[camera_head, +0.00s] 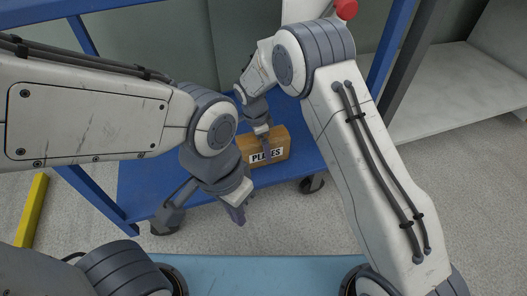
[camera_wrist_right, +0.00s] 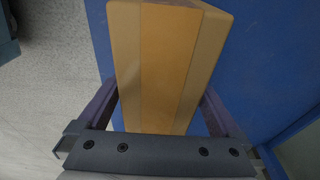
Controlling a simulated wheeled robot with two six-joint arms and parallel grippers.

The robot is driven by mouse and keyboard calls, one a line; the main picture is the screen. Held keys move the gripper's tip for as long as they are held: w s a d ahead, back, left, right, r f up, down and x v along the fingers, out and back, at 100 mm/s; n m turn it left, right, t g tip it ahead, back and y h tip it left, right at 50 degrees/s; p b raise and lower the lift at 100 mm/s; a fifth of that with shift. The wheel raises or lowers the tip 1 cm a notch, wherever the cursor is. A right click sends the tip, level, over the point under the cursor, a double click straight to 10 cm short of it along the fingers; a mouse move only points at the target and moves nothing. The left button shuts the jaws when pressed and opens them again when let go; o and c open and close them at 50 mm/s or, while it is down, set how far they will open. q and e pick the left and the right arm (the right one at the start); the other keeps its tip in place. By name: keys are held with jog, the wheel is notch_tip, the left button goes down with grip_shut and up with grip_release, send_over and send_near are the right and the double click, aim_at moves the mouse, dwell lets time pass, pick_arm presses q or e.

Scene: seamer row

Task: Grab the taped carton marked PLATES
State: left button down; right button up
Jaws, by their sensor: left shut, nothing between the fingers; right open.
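The brown carton (camera_head: 281,145) with a white PLATES label sits on the lower deck of a blue cart. My right gripper (camera_head: 265,142) reaches down to it from above, and one finger crosses the label and hides part of it. My left gripper (camera_head: 237,212) is shut and empty, in front of and left of the carton.
The blue cart deck (camera_head: 140,180) stands on casters (camera_head: 312,184), with blue uprights at left and right. A yellow bar (camera_head: 31,210) lies at the left. A grey shelf (camera_head: 445,90) is at the right. Grey floor (camera_head: 300,225) is open before the cart.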

jog(key=shift+d+f, duration=0.15)
jog(key=shift+f, duration=0.8)
jog(key=shift+r, duration=0.1)
jog(key=c, duration=1.5)
grip_shut()
jog(key=shift+r, duration=0.2)
